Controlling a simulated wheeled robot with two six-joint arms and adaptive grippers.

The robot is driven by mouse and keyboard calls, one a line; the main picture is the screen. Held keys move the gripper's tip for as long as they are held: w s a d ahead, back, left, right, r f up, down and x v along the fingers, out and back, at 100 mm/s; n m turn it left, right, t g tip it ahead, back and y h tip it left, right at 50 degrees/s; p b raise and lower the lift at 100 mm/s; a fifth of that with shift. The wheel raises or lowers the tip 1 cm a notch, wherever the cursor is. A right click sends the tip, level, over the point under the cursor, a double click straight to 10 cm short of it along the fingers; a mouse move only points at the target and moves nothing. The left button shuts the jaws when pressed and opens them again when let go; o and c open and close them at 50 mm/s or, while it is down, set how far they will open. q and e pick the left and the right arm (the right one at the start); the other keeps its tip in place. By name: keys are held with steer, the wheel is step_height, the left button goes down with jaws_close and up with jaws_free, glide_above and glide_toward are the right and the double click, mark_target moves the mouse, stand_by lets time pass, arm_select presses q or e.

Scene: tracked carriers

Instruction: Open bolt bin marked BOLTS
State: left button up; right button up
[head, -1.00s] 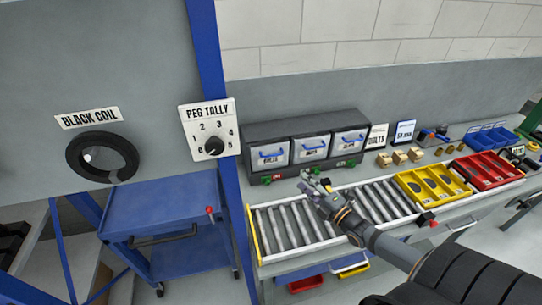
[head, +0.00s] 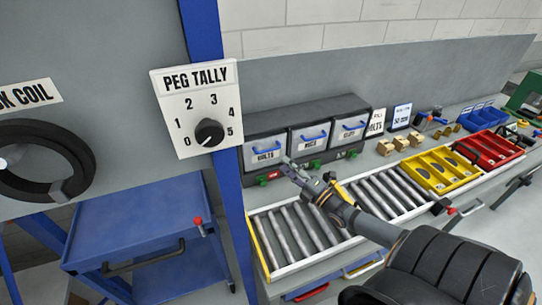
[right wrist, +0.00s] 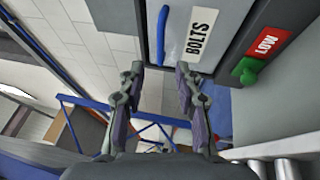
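The bin marked BOLTS (head: 266,152) is the leftmost of three grey-fronted bins in a dark cabinet. It looks shut, with a blue bar handle (head: 267,155) across its front. In the right wrist view the BOLTS front (right wrist: 195,42) is at the top, with its blue handle (right wrist: 162,36) upright in the picture. My right gripper (head: 290,163) is just in front of this bin, at its right side. In the right wrist view its two fingers (right wrist: 159,78) are spread and empty, pointing towards the handle and apart from it. My left gripper is out of view.
A roller conveyor (head: 254,222) runs below the cabinet, with yellow (head: 408,163) and red (head: 470,140) trays to the right. A green knob (right wrist: 246,70) and red LOW label (right wrist: 264,40) are beside the bin. A blue post (head: 232,200) stands close on the left.

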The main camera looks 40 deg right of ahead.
steer(key=b, duration=0.3)
glide_toward(262, 146)
steer(key=d+f+x, duration=0.1)
steer(key=x, duration=0.3)
steer(key=shift+w+a+r, duration=0.2)
steer(key=shift+a+r, duration=0.1)
steer(key=shift+r, duration=0.15)
steer(key=shift+w+a+r, duration=0.15)
steer(key=shift+a+r, duration=0.15)
steer(key=shift+r, duration=0.2)
steer(key=shift+c, duration=0.2)
jaws_close()
